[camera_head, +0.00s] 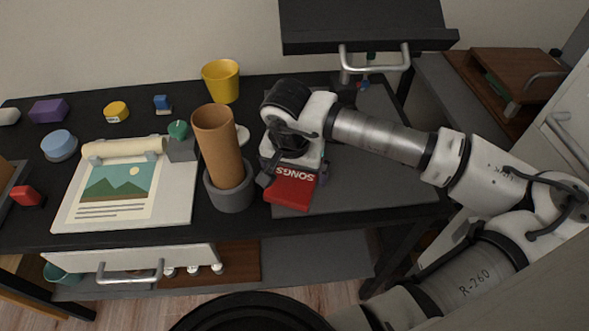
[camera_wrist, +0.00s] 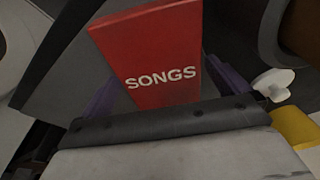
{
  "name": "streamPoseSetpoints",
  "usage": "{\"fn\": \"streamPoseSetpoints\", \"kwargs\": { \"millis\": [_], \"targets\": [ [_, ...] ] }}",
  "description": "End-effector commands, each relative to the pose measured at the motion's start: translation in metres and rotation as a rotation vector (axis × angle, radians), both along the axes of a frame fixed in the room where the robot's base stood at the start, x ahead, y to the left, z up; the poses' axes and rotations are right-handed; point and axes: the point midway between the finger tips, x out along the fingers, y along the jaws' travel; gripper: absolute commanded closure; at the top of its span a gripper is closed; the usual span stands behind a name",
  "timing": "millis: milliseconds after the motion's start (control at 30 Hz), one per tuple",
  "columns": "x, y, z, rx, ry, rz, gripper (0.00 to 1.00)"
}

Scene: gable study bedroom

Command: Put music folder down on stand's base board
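The music folder (camera_head: 292,190) is red with white "SONGS" lettering. It also shows in the wrist view (camera_wrist: 150,50), between my gripper's two purple fingers. My gripper (camera_head: 296,172) points down and is shut on the folder; its fingers are mostly hidden in the head view. The folder is at the left front part of the dark grey base board (camera_head: 375,170), which lies on the black desk. I cannot tell whether the folder touches the board. The stand's black upper panel (camera_head: 365,25) with a silver handle is behind and above the board.
A brown cylinder stands in a grey round holder (camera_head: 231,192) close left of the folder. A yellow cup (camera_head: 221,80) is behind it. A picture sheet with a cream roll (camera_head: 120,190) lies further left. The board's right part is clear beneath my arm.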

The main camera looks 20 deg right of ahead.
Motion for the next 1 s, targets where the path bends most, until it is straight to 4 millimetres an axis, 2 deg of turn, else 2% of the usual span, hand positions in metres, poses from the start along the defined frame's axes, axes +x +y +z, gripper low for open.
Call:
{"fn": "streamPoseSetpoints", "kwargs": {
  "millis": [233,500,700,833,1000],
  "targets": [
    [-0.001,0.001,0.013,-0.002,-0.001,0.0,0.0],
    [-0.009,0.007,0.071,-0.003,-0.001,0.0,0.0],
    [-0.015,0.012,0.106,-0.002,0.0,0.0,0.0],
    [-0.016,0.013,0.117,-0.001,0.002,0.0,0.0],
    [-0.018,0.014,0.121,0.0,0.004,0.001,0.0]
  ]
}}
